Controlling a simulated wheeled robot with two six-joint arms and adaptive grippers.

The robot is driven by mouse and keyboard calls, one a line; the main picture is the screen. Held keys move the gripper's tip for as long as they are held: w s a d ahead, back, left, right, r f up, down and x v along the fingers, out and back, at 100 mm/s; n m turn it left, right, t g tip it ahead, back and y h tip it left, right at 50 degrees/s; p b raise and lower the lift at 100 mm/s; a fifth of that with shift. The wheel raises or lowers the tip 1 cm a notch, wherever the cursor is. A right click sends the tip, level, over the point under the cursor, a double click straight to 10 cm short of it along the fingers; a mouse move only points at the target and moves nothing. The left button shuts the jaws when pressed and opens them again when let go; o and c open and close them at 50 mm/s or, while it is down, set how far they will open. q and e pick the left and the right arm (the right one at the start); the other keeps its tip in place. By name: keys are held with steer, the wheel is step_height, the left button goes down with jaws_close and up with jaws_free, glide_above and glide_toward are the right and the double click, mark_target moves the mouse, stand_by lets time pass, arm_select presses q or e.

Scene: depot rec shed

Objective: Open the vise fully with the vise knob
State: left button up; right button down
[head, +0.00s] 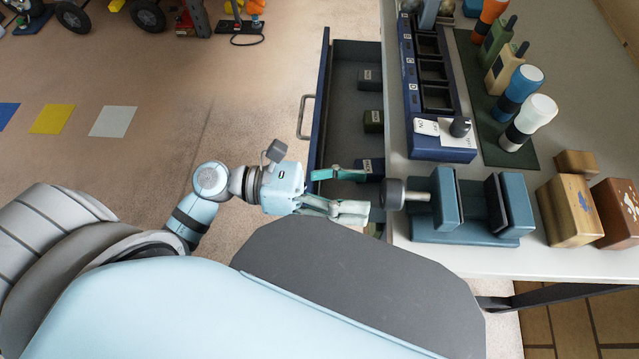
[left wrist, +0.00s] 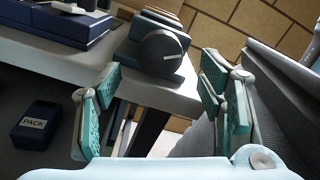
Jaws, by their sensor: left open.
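The blue vise (head: 470,234) stands at the near edge of the workbench, with a visible gap between its two dark-faced jaws. Its round dark grey vise knob (head: 391,194) is on a light rod at the left end, facing my left gripper (head: 354,192). That gripper is open and empty, its teal fingertips just short of the knob and apart from it. In the left wrist view the knob (left wrist: 162,53) shows a pale line on its face, lying ahead between the spread fingers of the gripper (left wrist: 160,75). My right gripper is not in view.
An open drawer (head: 343,72) with several small dark boxes lies under the gripper; one reads PACK (left wrist: 35,125). A blue bin rack (head: 440,147) stands behind the vise. Wooden blocks (head: 567,211) stand to its right. Bottles and radios stand on a green mat (head: 487,135).

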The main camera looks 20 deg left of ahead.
arm_select(q)
steer(key=v, duration=0.6)
steer(key=shift+c, duration=0.6)
